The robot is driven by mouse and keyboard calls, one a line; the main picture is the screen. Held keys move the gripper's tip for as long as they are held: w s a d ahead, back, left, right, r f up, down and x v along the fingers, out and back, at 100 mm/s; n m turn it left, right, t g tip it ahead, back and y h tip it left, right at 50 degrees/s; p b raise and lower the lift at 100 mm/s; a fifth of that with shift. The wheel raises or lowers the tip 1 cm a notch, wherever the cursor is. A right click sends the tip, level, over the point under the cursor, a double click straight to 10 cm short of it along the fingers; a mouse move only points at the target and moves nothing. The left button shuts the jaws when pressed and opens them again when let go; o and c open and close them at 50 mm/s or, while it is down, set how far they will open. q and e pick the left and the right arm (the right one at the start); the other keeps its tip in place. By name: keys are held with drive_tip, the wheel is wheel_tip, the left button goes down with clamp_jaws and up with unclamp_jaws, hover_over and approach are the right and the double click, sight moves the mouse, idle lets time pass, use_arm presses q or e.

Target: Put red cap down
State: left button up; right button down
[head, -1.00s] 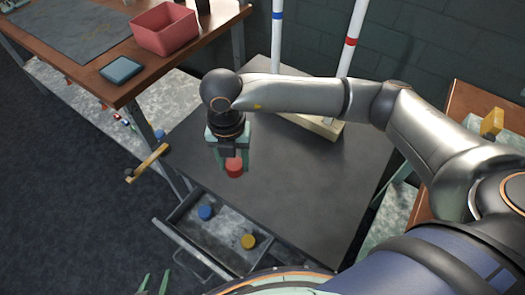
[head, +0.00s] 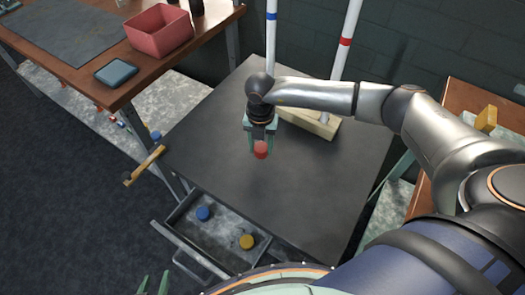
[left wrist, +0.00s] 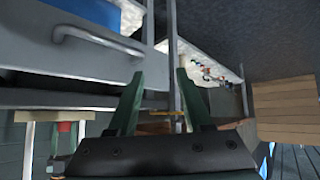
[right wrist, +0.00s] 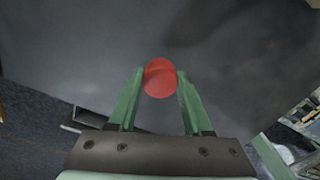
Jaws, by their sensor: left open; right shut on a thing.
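The red cap (head: 261,150) is between the fingertips of my right gripper (head: 262,141), over the dark tabletop (head: 230,200). In the right wrist view the red cap (right wrist: 160,78) sits between the two green fingers of the right gripper (right wrist: 158,92), with the dark surface behind it. I cannot tell whether the cap touches the tabletop. My left gripper (head: 155,283) shows only its fingertips at the bottom edge of the head view. In the left wrist view the left gripper (left wrist: 158,85) is open and empty, near a grey drawer front with a handle (left wrist: 100,40).
An open drawer (head: 218,232) below the table's front edge holds a blue cap (head: 203,213) and a yellow cap (head: 246,242). Two upright tubes with a blue band (head: 271,40) and a red band (head: 345,42) stand in a wooden base (head: 310,122) behind. The front tabletop is clear.

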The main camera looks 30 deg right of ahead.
sight(262, 146)
drive_tip(key=shift+w+d+f, duration=0.1)
drive_tip(key=shift+d+f, duration=0.1)
drive_tip(key=shift+f, duration=0.1)
drive_tip(key=shift+w+d+f, duration=0.1)
drive_tip(key=shift+f, duration=1.55)
drive_tip(key=shift+f, duration=0.1)
drive_tip(key=c, duration=0.8)
unclamp_jaws()
drive_tip(key=shift+f, duration=0.1)
drive_tip(key=o, duration=0.5)
drive_tip(key=shift+r, duration=0.3)
wheel_tip(262, 146, up, 12)
drive_tip(key=shift+f, duration=0.1)
